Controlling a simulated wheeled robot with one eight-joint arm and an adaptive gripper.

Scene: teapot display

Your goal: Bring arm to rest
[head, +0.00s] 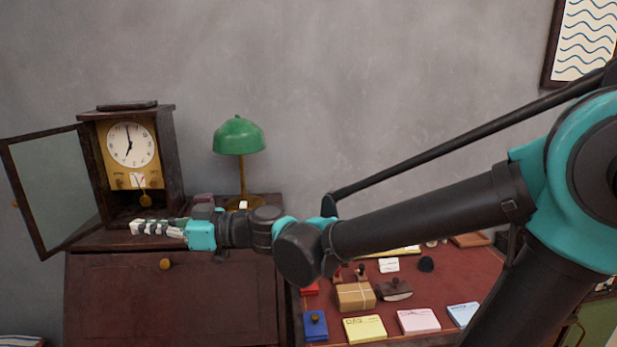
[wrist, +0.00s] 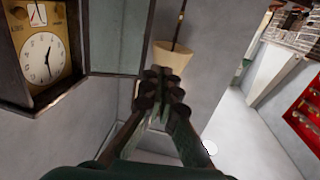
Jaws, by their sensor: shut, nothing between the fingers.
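My gripper (head: 150,228) is shut and empty at the left in the head view. It is held level in front of the clock's cabinet, with its fingertips pointing left. My arm reaches in from the right. In the wrist view the closed fingers of my gripper (wrist: 160,88) show in the middle. The clock (head: 130,145) stands behind and above the gripper, and its glass door (head: 52,187) hangs open to the left. The clock also shows in the wrist view (wrist: 45,57) at the upper left. I cannot tell whether the gripper touches the cabinet.
A green lamp (head: 239,136) stands right of the clock, behind my arm. A red-topped desk (head: 455,272) at the right holds a wrapped parcel (head: 355,296), a blue box (head: 316,326) and several note pads. A framed picture (head: 585,40) hangs at the upper right.

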